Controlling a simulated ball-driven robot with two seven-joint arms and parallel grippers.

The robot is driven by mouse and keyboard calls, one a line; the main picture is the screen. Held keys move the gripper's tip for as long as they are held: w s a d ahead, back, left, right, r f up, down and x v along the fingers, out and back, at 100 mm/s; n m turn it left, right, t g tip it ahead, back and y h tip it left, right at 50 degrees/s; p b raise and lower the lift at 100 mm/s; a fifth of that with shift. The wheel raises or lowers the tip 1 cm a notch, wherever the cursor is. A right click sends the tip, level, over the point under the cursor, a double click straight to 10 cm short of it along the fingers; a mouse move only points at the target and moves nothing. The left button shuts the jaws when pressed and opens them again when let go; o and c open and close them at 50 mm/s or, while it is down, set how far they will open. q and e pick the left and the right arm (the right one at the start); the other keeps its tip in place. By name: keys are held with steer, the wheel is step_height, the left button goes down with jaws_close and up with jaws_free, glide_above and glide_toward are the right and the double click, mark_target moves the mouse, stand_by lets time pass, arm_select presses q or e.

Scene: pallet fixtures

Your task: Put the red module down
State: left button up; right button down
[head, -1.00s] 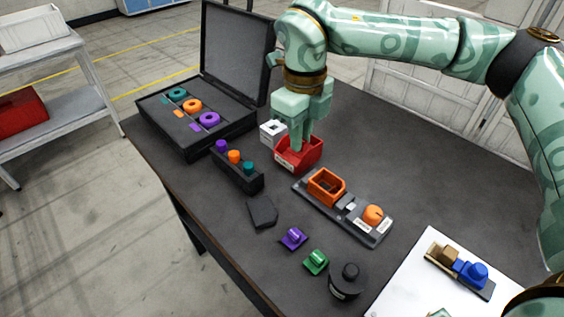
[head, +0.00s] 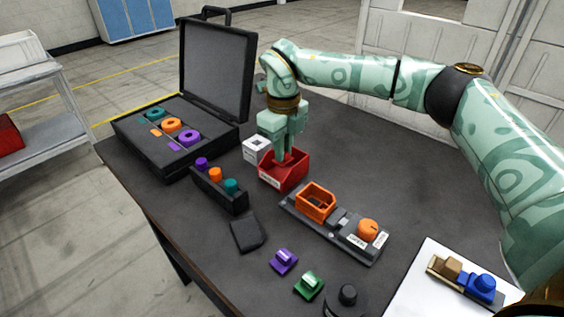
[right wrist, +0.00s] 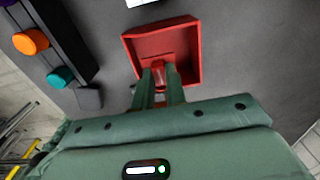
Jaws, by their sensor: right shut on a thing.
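My right gripper (head: 283,157) points down into an open red tray (head: 291,180) near the middle of the table. In the right wrist view its fingers (right wrist: 161,84) are shut on a small red module (right wrist: 158,70), mostly hidden between them. The module is inside the outline of the red tray, which also shows in that view (right wrist: 191,40). I cannot tell whether the module touches the tray floor. In the head view the tray wall and fingers hide the module. My left gripper is not in view.
A white block (head: 256,148) stands close behind the red tray. A grey fixture (head: 336,240) with orange parts lies in front. A dark holder (head: 222,195) with coloured pegs and an open black case (head: 165,174) are left. Purple (head: 284,261) and green (head: 309,285) pieces lie nearer.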

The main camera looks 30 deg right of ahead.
steer(key=shift+w+f, duration=0.15)
steer(key=shift+f, duration=0.15)
steer(key=f+b, duration=0.1)
steer(key=f, duration=0.1)
steer(key=f+b, duration=0.1)
steer(key=shift+w+d+f, duration=0.2)
steer(key=shift+f, duration=0.15)
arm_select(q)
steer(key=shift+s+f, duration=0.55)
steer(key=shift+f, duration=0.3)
arm_select(e)
steer(key=shift+r, duration=0.15)
steer(key=c, duration=1.4)
jaws_free()
steer(key=shift+c, duration=0.2)
arm_select(q)
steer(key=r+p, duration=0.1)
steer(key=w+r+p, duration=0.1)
steer(key=p, duration=0.1)
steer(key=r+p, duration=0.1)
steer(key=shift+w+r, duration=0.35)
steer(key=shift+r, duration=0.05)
arm_select(e)
step_height(320, 180, up, 12)
steer(key=shift+r, duration=0.1)
